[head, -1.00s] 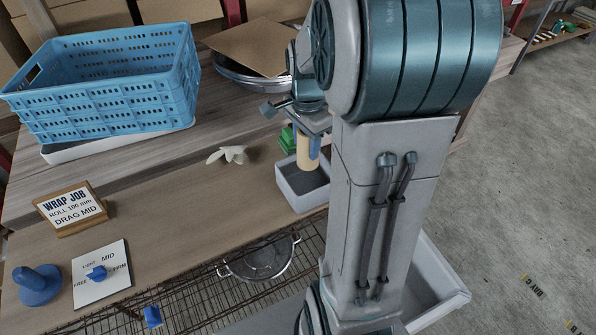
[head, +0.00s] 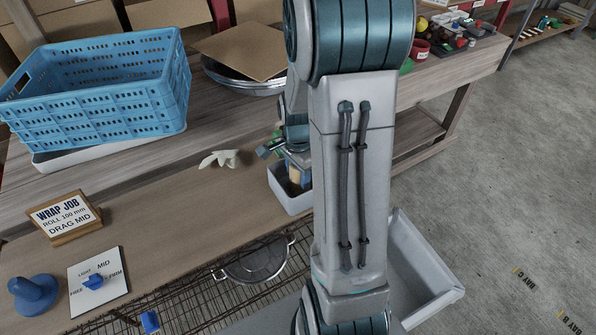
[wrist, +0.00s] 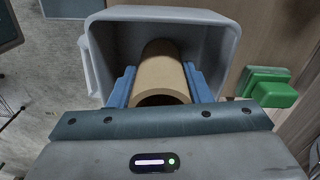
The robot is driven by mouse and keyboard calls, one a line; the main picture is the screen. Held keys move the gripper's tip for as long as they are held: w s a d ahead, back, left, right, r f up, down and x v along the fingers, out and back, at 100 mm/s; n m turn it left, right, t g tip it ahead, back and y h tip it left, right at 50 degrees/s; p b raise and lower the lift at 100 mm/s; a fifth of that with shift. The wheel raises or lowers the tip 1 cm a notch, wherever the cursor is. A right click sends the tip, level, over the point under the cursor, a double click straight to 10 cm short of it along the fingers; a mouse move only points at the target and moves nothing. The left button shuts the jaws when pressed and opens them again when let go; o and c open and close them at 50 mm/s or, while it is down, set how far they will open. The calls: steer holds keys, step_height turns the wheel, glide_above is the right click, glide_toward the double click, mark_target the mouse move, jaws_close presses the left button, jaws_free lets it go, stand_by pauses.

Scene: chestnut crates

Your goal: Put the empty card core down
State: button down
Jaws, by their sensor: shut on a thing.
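The empty card core (wrist: 162,80) is a tan hollow tube between the blue fingers of my gripper (wrist: 160,85) in the wrist view. My gripper is shut on it. The core points down into a small grey bin (wrist: 230,38); whether its far end touches the bin floor I cannot tell. In the head view the core (head: 296,182) is a small tan patch at the grey bin (head: 291,204), and my arm hides much of the gripper and the bin's right side.
A green block (wrist: 270,87) stands beside the bin. A pale glove-like item (head: 219,159) lies on the bench to its left. A blue crate (head: 100,92), a sign (head: 66,214) and a dial plate (head: 97,282) are farther left. A metal colander (head: 253,266) is on the wire rack below.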

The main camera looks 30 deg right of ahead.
steer(key=shift+f, duration=0.2)
steer(key=c, duration=0.7)
jaws_free()
steer(key=shift+c, duration=0.2)
step_height(320, 180, up, 12)
steer(key=f, duration=0.1)
steer(key=s+a+r+n+t, duration=0.1)
steer(key=s+a+r+n, duration=0.2)
steer(key=s+a+n, duration=0.2)
steer(key=s+a+r+n+t, duration=0.2)
steer(key=s+a+n, duration=0.4)
steer(key=n, duration=0.5)
steer(key=shift+s+a+r+t+b, duration=0.15)
steer(key=shift+s+r+t+b, duration=0.2)
steer(key=shift+s, duration=0.45)
